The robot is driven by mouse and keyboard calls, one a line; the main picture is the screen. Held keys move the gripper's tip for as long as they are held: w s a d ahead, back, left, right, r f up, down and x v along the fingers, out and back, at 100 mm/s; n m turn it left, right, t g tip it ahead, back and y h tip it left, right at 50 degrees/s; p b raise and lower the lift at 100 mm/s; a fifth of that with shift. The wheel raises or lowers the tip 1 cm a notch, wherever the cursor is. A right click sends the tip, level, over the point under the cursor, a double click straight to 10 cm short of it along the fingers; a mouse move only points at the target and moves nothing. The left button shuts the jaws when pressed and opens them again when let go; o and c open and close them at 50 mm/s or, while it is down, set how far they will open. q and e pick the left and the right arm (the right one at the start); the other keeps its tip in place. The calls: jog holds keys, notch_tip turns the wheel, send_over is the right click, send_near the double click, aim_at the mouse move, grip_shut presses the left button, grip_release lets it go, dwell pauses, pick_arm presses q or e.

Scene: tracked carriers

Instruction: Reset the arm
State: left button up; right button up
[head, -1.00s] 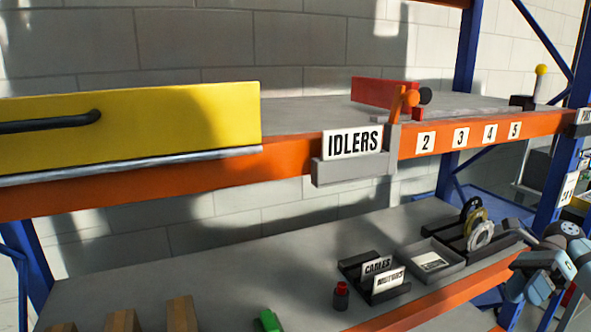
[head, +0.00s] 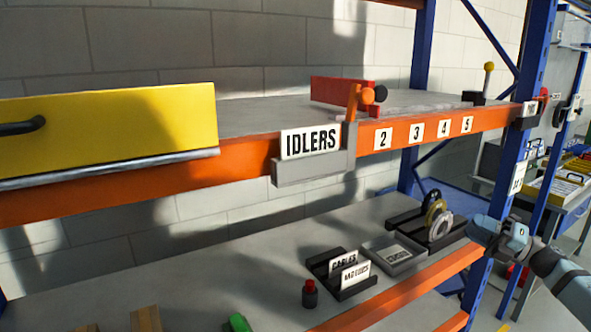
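My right arm (head: 565,278) comes in from the lower right. Its gripper (head: 482,232) is by the right end of the lower shelf, close to the blue upright and just right of the rack of rings (head: 436,222). The fingers are small and seen side-on, so I cannot tell whether they are open or shut, and no held object is visible. My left arm and gripper are out of view.
The orange-edged upper shelf (head: 240,158) carries a yellow panel (head: 110,128) and an IDLERS sign (head: 310,141). The lower shelf (head: 215,275) holds a card holder (head: 340,273), a grey tray (head: 393,254) and a red-capped bottle (head: 310,294). A blue upright (head: 520,150) stands beside my gripper.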

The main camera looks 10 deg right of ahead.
jog(key=w+d+f+m+t+h, duration=0.1)
jog(key=w+d+f+m+h, duration=0.15)
jog(key=d+m+h, duration=0.75)
jog(key=w+d+f+m+h, duration=0.2)
jog(key=d+f+m+h, duration=0.35)
jog(key=m+h, duration=0.75)
jog(key=s+a+f+m+g+y, duration=0.1)
jog(key=s+a+f+y, duration=0.2)
jog(key=a+f, duration=0.4)
jog(key=s+a+f+m+y, duration=0.1)
jog(key=s+a+f+y, duration=0.1)
jog(key=a+f, duration=0.5)
jog(key=s+a+f+g+y, duration=0.1)
jog(key=s+a+f+y, duration=0.1)
jog(key=s+a+f, duration=0.45)
jog(key=s+a+f+m+g+y, duration=0.1)
jog(key=s+a+f, duration=0.3)
jog(key=s+a, duration=0.5)
jog(key=s+a+f+g+y, duration=0.15)
jog(key=s+a+f, duration=0.35)
jog(key=a, duration=0.5)
jog(key=s+a+m+y, duration=0.1)
jog(key=s+a+m, duration=0.1)
jog(key=s+a, duration=0.7)
jog(key=r+p, duration=0.2)
jog(key=p, duration=0.1)
jog(key=a+r+p, duration=0.1)
jog(key=r+p, duration=0.2)
jog(key=shift+w+r, duration=0.2)
